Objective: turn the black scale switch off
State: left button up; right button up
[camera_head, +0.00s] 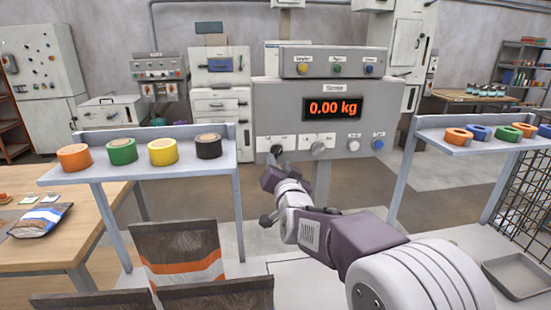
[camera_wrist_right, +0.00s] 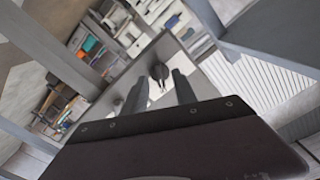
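The scale panel (camera_head: 420,95) stands in the middle of the head view, with a red display (camera_head: 332,107) reading 0.00 kg. The black scale switch (camera_head: 277,150) is at the lower left of the panel, on a white plate. My right gripper (camera_head: 268,177) is just below and in front of it. In the right wrist view, the dark switch (camera_wrist_right: 160,73) shows between and a little beyond the two fingers of the right gripper (camera_wrist_right: 160,84), which are apart. I cannot tell whether they touch it. My left gripper is out of view.
A grey lever (camera_head: 318,149), a white knob (camera_head: 353,145) and a blue button (camera_head: 378,144) sit to the right on the panel. Shelves with tape rolls flank it: a left shelf (camera_head: 100,178) and a right shelf (camera_head: 440,147). Brown bags (camera_head: 180,258) stand below.

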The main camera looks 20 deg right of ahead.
aim_at(277, 156)
jog(key=x, duration=0.2)
jog(key=shift+w+d+r, duration=0.1)
jog(key=shift+w+d, duration=0.2)
jog(key=shift+d, duration=0.1)
jog(key=shift+w+d, duration=0.1)
jog(key=shift+w, duration=0.4)
jog(key=shift+s, duration=0.1)
grip_shut()
